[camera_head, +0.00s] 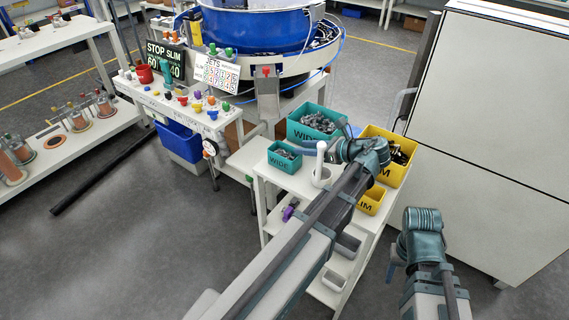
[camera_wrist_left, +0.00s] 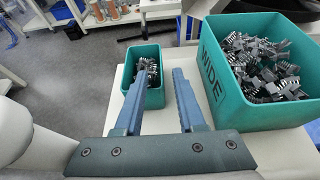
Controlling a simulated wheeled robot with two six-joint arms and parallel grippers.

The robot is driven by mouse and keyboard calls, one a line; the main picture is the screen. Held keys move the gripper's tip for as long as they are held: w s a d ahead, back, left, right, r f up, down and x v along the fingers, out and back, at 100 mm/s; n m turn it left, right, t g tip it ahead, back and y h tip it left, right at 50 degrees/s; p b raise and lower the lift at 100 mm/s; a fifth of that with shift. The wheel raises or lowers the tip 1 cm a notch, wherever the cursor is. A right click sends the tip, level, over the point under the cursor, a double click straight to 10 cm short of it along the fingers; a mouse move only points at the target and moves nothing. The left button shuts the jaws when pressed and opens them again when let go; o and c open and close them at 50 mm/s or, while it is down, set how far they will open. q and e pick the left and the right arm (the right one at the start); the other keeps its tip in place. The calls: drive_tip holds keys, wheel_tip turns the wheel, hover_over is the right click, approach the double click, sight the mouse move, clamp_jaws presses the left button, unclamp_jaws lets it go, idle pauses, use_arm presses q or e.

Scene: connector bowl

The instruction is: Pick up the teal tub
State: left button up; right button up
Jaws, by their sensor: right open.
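A small teal tub (camera_head: 284,157) marked WIDE, filled with grey connectors, stands on the white cart's top at its left. It also shows in the left wrist view (camera_wrist_left: 129,75), beyond the fingertips. A larger teal bin (camera_head: 297,131), also marked WIDE and full of connectors, stands behind it; it fills the right of the left wrist view (camera_wrist_left: 225,96). My left gripper (camera_wrist_left: 160,78) is open and empty, its fingers apart from the small tub. In the head view it (camera_head: 345,130) is near the larger bin. My right gripper (camera_head: 393,267) is open, low right of the cart.
A yellow bin (camera_head: 377,132) and a small yellow tub (camera_head: 369,202) stand on the cart's right side. A white post (camera_head: 320,160) rises beside the small teal tub. A large white cabinet (camera_head: 490,130) stands at right. A blue bowl machine (camera_head: 255,30) is behind.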

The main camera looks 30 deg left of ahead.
sight(290, 146)
use_arm(q)
drive_tip(key=shift+a+f, duration=0.25)
drive_tip(key=shift+a, duration=0.4)
drive_tip(key=b+x, duration=0.2)
drive_tip(key=x, duration=0.3)
drive_tip(key=shift+w, duration=0.15)
clamp_jaws()
idle(1.0)
